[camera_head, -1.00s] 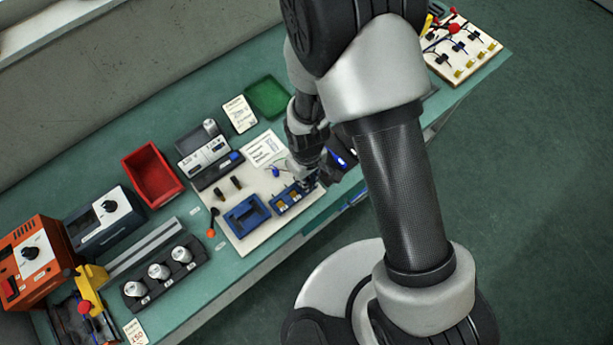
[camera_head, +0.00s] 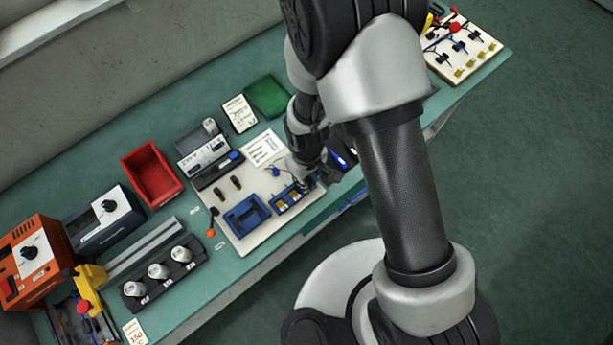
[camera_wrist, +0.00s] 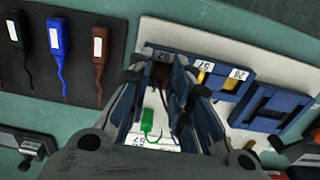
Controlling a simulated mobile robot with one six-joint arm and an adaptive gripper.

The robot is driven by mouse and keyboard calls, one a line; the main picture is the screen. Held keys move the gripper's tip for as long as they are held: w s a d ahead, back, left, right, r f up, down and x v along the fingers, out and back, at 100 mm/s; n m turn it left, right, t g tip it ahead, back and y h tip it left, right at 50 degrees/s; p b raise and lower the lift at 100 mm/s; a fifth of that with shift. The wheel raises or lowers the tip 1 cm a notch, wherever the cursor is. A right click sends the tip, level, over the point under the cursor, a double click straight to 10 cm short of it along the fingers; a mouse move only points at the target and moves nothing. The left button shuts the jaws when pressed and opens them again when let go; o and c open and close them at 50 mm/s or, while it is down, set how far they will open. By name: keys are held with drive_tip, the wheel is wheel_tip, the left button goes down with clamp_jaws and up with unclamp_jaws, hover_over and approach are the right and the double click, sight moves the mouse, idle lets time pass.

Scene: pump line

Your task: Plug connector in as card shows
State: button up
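A blue socket block (camera_wrist: 222,84) with numbered labels and yellow contacts lies on the white board; it also shows in the head view (camera_head: 281,204). My gripper (camera_wrist: 165,80) is at its left end in the wrist view, by the label 02. A dark brown piece shows between the fingertips; whether they press on it or stand apart from it is unclear. In the head view the card (camera_head: 263,149) lies at the board's back edge, and my gripper (camera_head: 306,182) is over the block's right end.
A blue frame (camera_head: 246,216) sits beside the block. Labelled brown and blue leads (camera_wrist: 59,38) lie on a black mat. A blue piece (camera_head: 275,171) and dark pegs stand on the board. A red bin (camera_head: 152,174) and green tray (camera_head: 267,96) are behind.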

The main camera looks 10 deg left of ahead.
drive_tip(key=shift+r+p, duration=1.65)
drive_tip(key=shift+r, duration=0.6)
drive_tip(key=o, duration=0.6)
drive_tip(key=shift+c, duration=0.2)
drive_tip(key=shift+r+p, duration=1)
drive_tip(key=shift+r, duration=0.55)
